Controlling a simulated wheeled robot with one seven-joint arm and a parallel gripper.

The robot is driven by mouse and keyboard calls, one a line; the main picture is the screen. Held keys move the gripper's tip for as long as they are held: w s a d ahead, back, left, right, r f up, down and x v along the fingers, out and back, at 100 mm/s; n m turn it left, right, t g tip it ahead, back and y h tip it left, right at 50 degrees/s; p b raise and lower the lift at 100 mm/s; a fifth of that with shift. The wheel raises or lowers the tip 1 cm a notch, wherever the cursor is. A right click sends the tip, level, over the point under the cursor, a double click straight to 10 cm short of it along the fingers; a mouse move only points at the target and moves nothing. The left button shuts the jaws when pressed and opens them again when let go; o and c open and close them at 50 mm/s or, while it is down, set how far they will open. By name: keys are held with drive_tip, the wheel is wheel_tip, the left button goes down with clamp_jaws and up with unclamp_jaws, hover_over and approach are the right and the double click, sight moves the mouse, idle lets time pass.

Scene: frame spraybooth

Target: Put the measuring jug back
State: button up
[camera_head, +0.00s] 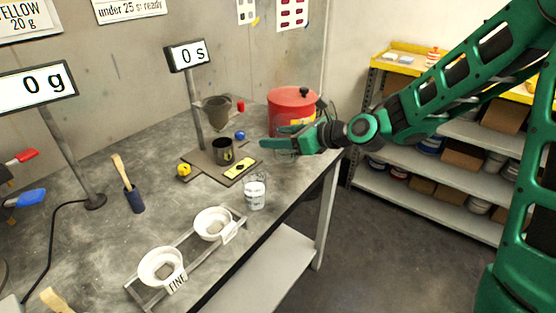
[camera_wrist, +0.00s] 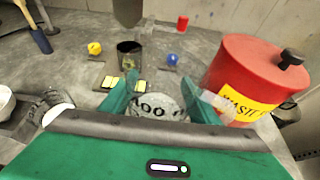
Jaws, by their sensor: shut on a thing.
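My gripper (camera_head: 279,138) is at the right rear of the workbench, in front of the red waste can. It is shut on a clear vessel that looks like the measuring jug (camera_head: 284,156). In the wrist view, the jug (camera_wrist: 155,106) shows between the fingers, with dark lettering on a pale patch. The palm hides its lower part, and I cannot tell whether it touches the bench. A second clear cup (camera_head: 255,192) with white contents stands on the bench, nearer the front edge.
The red can (camera_head: 291,111) stands close behind my gripper. A board with a dark metal cup (camera_head: 222,151) lies to the left. White funnels on a rack (camera_head: 162,267), a brush (camera_head: 134,198) and display posts stand further left. Shelves (camera_head: 440,165) fill the right wall.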

sight(279, 155)
drive_tip(key=shift+f, duration=2.95)
drive_tip(key=o, duration=1.2)
drive_tip(key=shift+f, duration=0.1)
drive_tip(key=v, duration=1.2)
drive_tip(key=shift+a, duration=0.1)
